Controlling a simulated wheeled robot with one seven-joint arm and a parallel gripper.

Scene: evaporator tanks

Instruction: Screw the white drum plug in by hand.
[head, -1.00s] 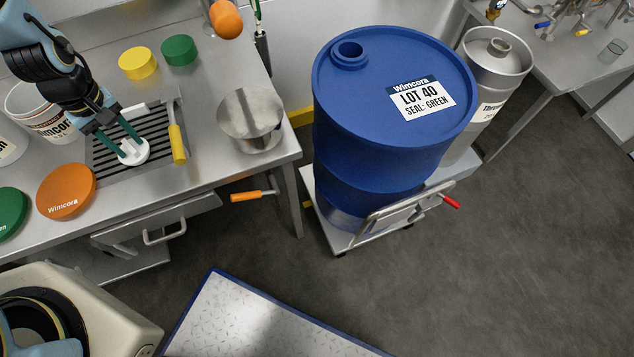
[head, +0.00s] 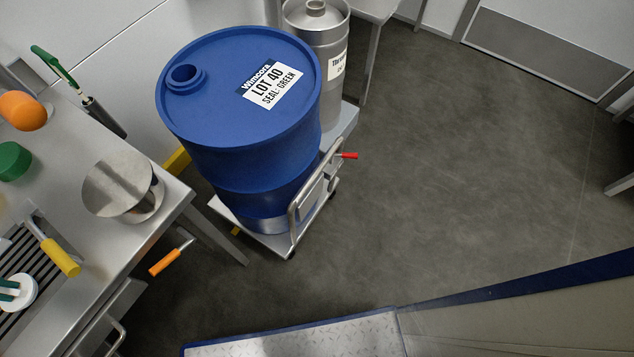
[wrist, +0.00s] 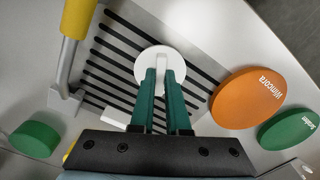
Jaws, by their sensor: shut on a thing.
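The white drum plug (wrist: 160,62) is a round disc over the slotted drain grate (wrist: 112,62) in the wrist view. It also shows at the lower left edge of the head view (head: 18,290). My gripper (wrist: 164,80) is shut on the plug with its green fingers. I cannot tell whether the plug touches the grate. The blue drum (head: 240,150) stands upright on a trolley (head: 265,235), right of the bench. Its round raised opening (head: 186,78) is on the lid's far left, uncovered. Its label reads "LOT 40 SEAL: GREEN".
A steel keg (head: 318,45) stands behind the drum. Floor at right is clear.

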